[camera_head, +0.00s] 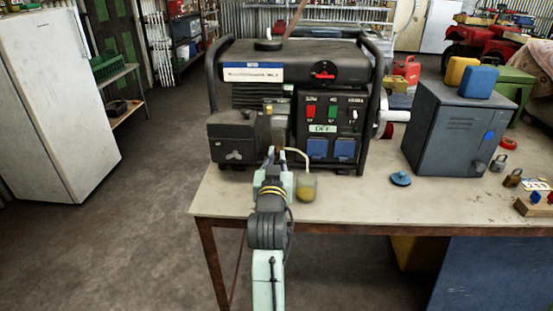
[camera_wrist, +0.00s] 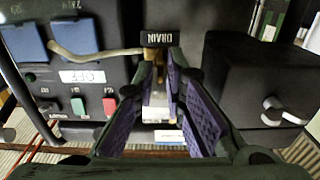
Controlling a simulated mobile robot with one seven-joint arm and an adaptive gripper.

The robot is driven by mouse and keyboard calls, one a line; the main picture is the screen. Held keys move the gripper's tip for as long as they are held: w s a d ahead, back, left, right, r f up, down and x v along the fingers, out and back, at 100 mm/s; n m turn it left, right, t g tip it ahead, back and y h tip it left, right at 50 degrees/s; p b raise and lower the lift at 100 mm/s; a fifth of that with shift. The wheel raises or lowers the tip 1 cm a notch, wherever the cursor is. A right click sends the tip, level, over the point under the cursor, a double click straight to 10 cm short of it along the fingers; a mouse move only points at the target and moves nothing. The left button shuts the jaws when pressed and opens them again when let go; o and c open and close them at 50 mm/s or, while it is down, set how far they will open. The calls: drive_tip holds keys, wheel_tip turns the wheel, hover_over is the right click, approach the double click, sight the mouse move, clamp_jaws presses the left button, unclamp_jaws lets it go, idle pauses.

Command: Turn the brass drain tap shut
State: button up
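The brass drain tap (camera_wrist: 151,64) shows in the wrist view just beyond my fingertips, beneath a black tag reading DRAIN (camera_wrist: 160,39). My gripper (camera_wrist: 163,68) points at it with two purple-padded fingers, a narrow gap between them. The left finger partly covers the tap; I cannot tell whether it touches. In the head view my gripper (camera_head: 274,156) is at the generator's lower front, where the tap is hard to make out. A pale hose (camera_head: 297,153) curves from there to a jar of yellowish liquid (camera_head: 307,188). The handle's angle is unclear.
The black generator (camera_head: 262,55) stands on the workbench (camera_head: 350,200). Its dark side box (camera_wrist: 262,85) is right of my fingers in the wrist view, and the switch panel with an OFF label (camera_wrist: 82,77) is left. A grey cabinet (camera_head: 440,135) and blue disc (camera_head: 400,178) are farther right.

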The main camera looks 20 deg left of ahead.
clamp_jaws()
drive_tip(key=shift+m, duration=0.4)
drive_tip(key=shift+f+m+b, duration=0.1)
drive_tip(key=shift+m+b, duration=0.65)
drive_tip(key=shift+m, duration=0.15)
drive_tip(key=m+b, duration=0.3)
drive_tip(key=m, duration=0.4)
drive_tip(key=m+b, duration=0.3)
drive_tip(key=m, duration=0.5)
drive_tip(key=shift+d+f+b, duration=0.2)
drive_tip(key=shift+b, duration=0.2)
drive_tip(key=shift+m, duration=0.3)
